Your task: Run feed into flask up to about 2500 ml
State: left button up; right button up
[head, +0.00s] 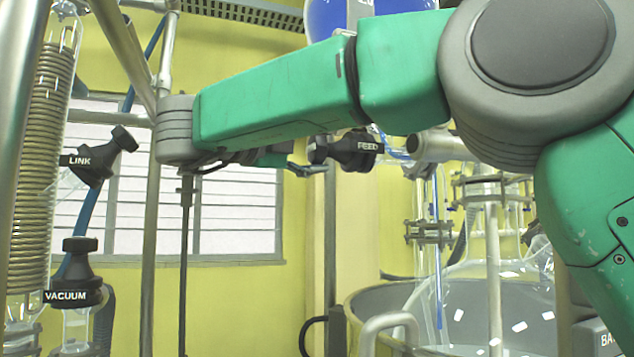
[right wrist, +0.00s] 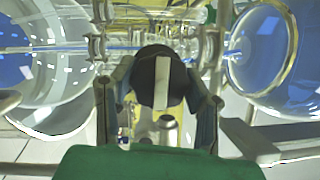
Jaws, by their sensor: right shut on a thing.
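The black FEED valve (head: 357,150) is at the upper middle of the head view, below a round glass vessel of blue liquid (head: 345,14). My right gripper (head: 318,160) reaches it from the left and is shut on its knob. In the right wrist view the dark knob (right wrist: 146,82) sits between the two fingers of the gripper (right wrist: 160,98); a pale bar on it runs upright. The large clear flask (head: 480,300) stands at the lower right of the head view, partly in a metal bath. Its scale and liquid level cannot be read. My left gripper is out of view.
The metal bath rim (head: 385,285) surrounds the flask. The LINK valve (head: 100,157) and VACUUM valve (head: 78,272) are at the left, near a coiled condenser (head: 42,170). Steel frame posts (head: 150,240) stand nearby. Glass pipework and clamps (head: 428,232) lie right of the FEED valve.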

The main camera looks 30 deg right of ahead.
jog(key=m+h+b, duration=0.1)
jog(key=m+b, duration=0.2)
jog(key=b, duration=0.1)
jog(key=f+m+g+h+b, duration=0.1)
jog(key=m+b, duration=0.3)
jog(key=shift+w+a+f+g, duration=0.1)
jog(key=shift+f+g, duration=0.1)
jog(key=shift+g, duration=0.1)
jog(key=shift+m+g+h+b, duration=0.45)
jog(key=shift+m+b, duration=0.3)
jog(key=shift+m, duration=0.45)
jog(key=m+g, duration=0.1)
jog(key=m, duration=0.1)
jog(key=m+b, duration=0.1)
jog(key=shift+w+r+m+g+h, duration=0.1)
jog(key=shift+m+g+h, duration=0.15)
jog(key=shift+m+g, duration=0.15)
jog(key=shift+r+m+g+b, duration=0.1)
jog(key=shift+m+g+b, duration=0.25)
jog(key=shift+m+g, duration=0.65)
jog(key=m+g, duration=0.1)
jog(key=m, duration=0.3)
jog(key=shift+r, duration=0.1)
jog(key=shift+r+m+g+y+p, duration=0.1)
jog(key=shift+m+g+y+p, duration=0.25)
jog(key=shift+m+g+p, duration=1.1)
jog(key=shift+r+m+g+y+p, duration=0.1)
jog(key=shift+m+g+y+p, duration=0.4)
jog(key=shift+m, duration=1.85)
